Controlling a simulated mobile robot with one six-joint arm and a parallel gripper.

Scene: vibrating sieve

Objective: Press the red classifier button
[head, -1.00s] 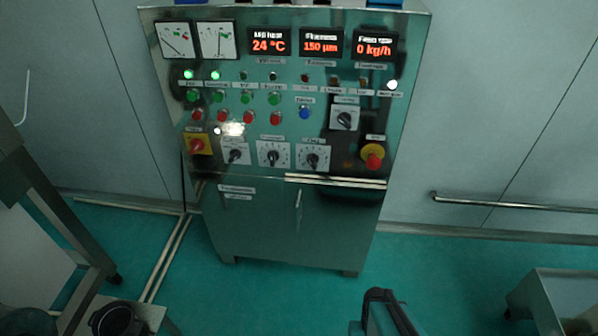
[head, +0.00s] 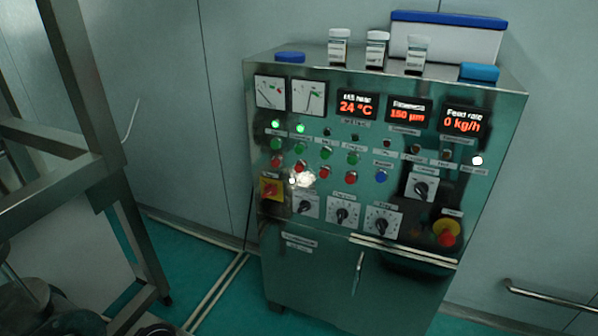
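The steel control cabinet (head: 330,270) stands against the wall, with its sloped panel facing me. A row of several small red buttons (head: 325,174) runs across the panel below a row of green buttons (head: 326,153). The labels above the button columns are too small to read, so I cannot tell which red button is the classifier's. A bright glare spot covers part of the panel near the second red button from the left. My gripper is not in view.
Beside the buttons are a blue button (head: 381,176), rotary knobs (head: 342,215), a red emergency stop (head: 446,237) and a red-yellow switch (head: 270,187). Small jars (head: 376,50) and a blue-lidded box (head: 447,40) stand on top. A metal frame (head: 90,130) stands at left.

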